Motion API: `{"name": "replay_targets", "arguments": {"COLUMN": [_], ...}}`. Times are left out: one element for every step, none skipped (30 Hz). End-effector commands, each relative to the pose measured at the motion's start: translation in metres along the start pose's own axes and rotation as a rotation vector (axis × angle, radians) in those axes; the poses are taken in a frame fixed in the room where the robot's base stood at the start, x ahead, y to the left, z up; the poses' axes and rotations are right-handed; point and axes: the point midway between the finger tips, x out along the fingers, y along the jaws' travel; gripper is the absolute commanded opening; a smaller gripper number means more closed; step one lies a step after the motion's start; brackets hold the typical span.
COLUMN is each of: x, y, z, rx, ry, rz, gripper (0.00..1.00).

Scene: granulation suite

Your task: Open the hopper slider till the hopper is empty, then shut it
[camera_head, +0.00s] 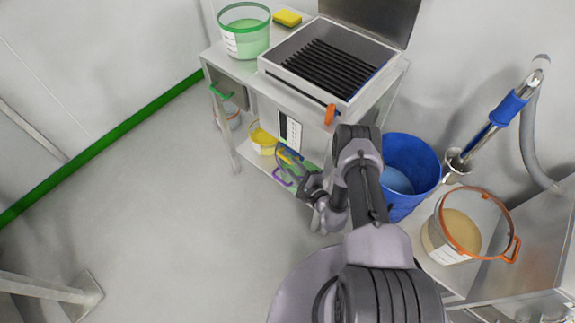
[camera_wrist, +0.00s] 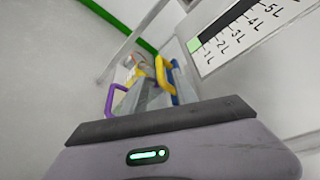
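A square metal box with a black grille, which looks like the hopper (camera_head: 272,68), sits on the metal table with its lid raised. An orange handle (camera_head: 330,114) sticks out at its front corner; I cannot tell if it is the slider. Below the box is a white level scale (camera_head: 294,131). In the wrist view the scale (camera_wrist: 240,40) shows litre marks, a black strip and a green patch near 1L. My gripper (camera_head: 290,170) is low in front of the table, apart from the orange handle. Its finger opening is unclear.
Purple (camera_wrist: 117,99) and yellow (camera_wrist: 165,72) handles show ahead of my wrist. A yellow-filled container (camera_head: 263,142) stands on the lower shelf. A green-rimmed bucket (camera_head: 245,32) and yellow sponge (camera_head: 288,18) are on top.

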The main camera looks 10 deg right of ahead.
Motion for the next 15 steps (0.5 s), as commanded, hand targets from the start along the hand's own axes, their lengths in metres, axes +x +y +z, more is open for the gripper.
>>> {"name": "replay_targets", "arguments": {"x": [0.011,0.017,0.023,0.027,0.031,0.036,0.038,0.041,0.043,0.044,0.045,0.046,0.046,0.046,0.046], "y": [0.003,0.003,0.003,0.003,0.003,0.002,0.001,0.001,0.001,0.0,0.0,0.0,0.0,-0.001,-0.001], "z": [-0.001,-0.001,-0.001,-0.001,-0.001,-0.001,-0.001,0.0,0.0,0.0,0.0,0.0,0.001,0.001,0.001], "rx": [-0.002,-0.002,-0.002,-0.001,-0.001,-0.001,0.0,0.0,0.0,0.0,0.0,0.0,0.001,0.001,0.001], "ry": [-0.003,-0.003,-0.003,-0.002,-0.003,-0.001,-0.001,-0.002,-0.001,-0.001,0.0,0.0,0.0,0.0,0.0], "rz": [0.0,-0.001,-0.001,-0.001,0.0,0.0,0.0,0.0,0.0,0.0,0.0,0.0,0.0,0.0,0.0], "gripper": [0.34,0.34,0.34,0.34,0.34,0.34,0.34,0.34,0.34,0.34,0.34,0.34,0.34,0.34,0.34]}}
